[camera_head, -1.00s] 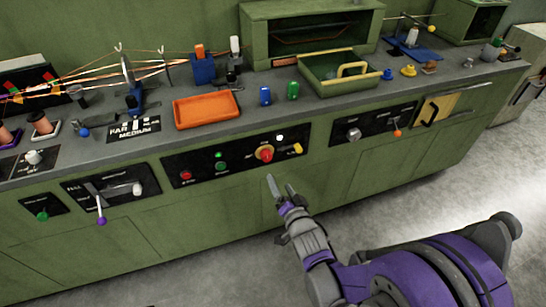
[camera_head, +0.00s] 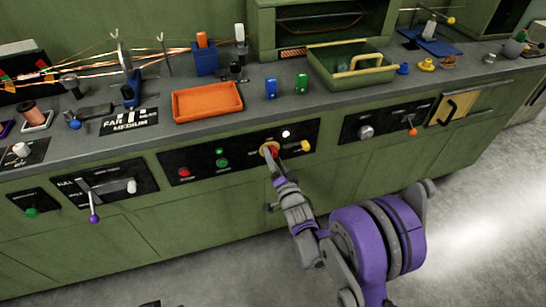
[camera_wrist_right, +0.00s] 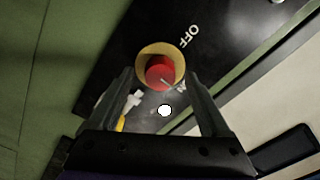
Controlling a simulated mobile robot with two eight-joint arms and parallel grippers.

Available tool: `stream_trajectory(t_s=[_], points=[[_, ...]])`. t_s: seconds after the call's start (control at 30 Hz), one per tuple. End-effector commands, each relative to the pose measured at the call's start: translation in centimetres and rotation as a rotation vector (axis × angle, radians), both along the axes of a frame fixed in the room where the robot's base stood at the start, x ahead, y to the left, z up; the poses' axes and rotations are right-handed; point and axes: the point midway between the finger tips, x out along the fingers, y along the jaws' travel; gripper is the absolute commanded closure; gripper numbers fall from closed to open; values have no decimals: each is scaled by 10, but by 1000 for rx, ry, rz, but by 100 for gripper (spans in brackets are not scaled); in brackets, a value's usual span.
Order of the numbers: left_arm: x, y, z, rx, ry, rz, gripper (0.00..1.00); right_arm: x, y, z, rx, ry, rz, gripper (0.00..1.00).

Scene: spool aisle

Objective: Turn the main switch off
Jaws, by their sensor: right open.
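The main switch, a red knob on a yellow ring (camera_head: 269,147), sits on the black panel on the green cabinet front. In the head view, my right gripper (camera_head: 271,160) reaches up to it and covers part of it. In the right wrist view, the red knob (camera_wrist_right: 160,72) shows in full between the tips of my open right gripper (camera_wrist_right: 157,82). The word OFF is printed beside the ring. I cannot tell whether the fingers touch the knob. My left gripper is not in view.
The same panel carries a red button (camera_head: 184,173), green button (camera_head: 222,163), white lamp (camera_head: 286,133) and yellow handle (camera_head: 305,146) close by. Above, the counter (camera_head: 255,110) holds an orange tray (camera_head: 207,116) and a green bin (camera_head: 335,82). Open floor lies before the cabinet.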

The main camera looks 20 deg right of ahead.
Motion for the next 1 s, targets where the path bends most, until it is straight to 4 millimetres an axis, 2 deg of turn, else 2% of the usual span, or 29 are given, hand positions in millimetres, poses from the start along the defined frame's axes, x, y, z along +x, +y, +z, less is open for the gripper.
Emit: stream_trajectory(t_s=[0.13, 0.4, 0.47, 0.87, 1.0], points=[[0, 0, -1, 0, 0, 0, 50, 9, 0, 0, 0, 0, 0, 19], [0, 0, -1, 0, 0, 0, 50, 11, 1, 0, 0, 0, 0, 19], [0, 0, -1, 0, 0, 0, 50, 10, 1, 0, 0, 0, 0, 28], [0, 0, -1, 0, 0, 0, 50, 10, 1, 0, 0, 0, 0, 100], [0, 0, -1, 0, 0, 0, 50, 10, 0, 0, -3, 0, 0, 100]])
